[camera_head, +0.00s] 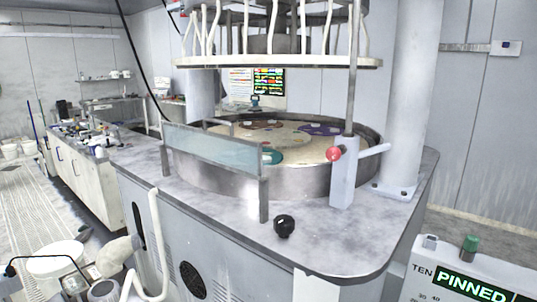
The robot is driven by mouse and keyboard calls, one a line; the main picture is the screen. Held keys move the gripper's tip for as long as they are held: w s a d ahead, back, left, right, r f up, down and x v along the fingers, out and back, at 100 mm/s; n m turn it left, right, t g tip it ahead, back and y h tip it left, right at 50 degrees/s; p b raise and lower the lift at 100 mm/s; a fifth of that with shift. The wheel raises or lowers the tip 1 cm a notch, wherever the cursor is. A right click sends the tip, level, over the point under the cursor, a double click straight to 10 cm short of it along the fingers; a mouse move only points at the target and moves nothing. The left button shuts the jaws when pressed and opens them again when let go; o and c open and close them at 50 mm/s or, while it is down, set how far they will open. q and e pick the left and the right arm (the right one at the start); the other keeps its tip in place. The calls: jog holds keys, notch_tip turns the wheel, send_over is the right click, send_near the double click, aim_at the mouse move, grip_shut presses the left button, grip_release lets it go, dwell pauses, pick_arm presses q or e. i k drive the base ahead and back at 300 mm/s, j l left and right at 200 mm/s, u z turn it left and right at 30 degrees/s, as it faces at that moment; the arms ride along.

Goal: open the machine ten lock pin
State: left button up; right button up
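A grey panel (465,285) at the lower right reads "TEN" and has a lit green "PINNED" sign (478,290). A green knob or button (470,243) stands on its top. A red ball knob (334,154) sits on an upright grey bracket (343,185) beside the round platen basin (225,180). A pale bar reaches right from this bracket. I cannot tell for sure which part is the lock pin. Neither of my grippers is in view.
The machine's grey top (330,240) carries a black knob (284,226) at its front edge and a clear guard (210,148). A thick white column (412,100) stands at the right. A ring with white hoses hangs above the platen. Equipment and a pale hose crowd the lower left.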

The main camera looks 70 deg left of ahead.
aim_at(333, 153)
jog(key=u, duration=1.7)
jog(key=i+l, duration=0.15)
jog(key=i, duration=0.15)
jog(key=i+l+z, duration=0.1)
jog(key=i+l, duration=0.1)
jog(key=i, duration=0.1)
